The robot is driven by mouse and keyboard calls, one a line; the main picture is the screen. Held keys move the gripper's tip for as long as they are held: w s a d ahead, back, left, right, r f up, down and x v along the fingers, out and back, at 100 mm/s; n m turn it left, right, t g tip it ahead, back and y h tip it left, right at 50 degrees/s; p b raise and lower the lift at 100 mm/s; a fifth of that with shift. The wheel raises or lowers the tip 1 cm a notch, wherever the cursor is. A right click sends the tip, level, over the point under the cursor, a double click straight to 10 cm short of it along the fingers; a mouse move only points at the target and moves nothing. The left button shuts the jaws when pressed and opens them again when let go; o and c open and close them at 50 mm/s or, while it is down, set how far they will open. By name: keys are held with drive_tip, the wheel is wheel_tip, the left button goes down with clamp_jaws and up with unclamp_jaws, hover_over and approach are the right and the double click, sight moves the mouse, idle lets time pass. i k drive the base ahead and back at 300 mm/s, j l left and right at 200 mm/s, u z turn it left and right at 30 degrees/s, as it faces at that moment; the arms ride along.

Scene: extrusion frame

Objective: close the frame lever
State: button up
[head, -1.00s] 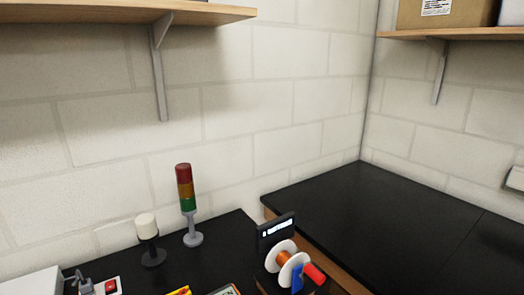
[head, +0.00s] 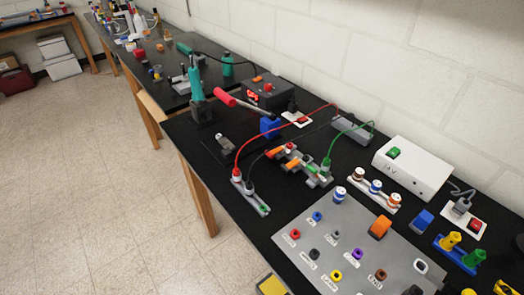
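I cannot make out an extrusion frame for certain. A pink-red handle on a grey rod (head: 240,104) slants down to the right to a blue block (head: 270,127) on the black bench. I cannot tell if this is the frame lever, or how it stands. Orange levers, one of them (head: 276,152), sit on a row of small grey connector blocks near the middle. My gripper is not in view.
A black bench (head: 262,222) runs along the wall. It carries a grey panel of coloured sockets (head: 352,232), a white 24V box (head: 413,168), red and green wires, and a teal-handled tool (head: 195,84). Bare tiled floor (head: 110,200) lies to the left.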

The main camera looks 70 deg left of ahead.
sight(313, 171)
drive_tip(key=u, duration=1.35)
drive_tip(key=k+j+z, duration=0.15)
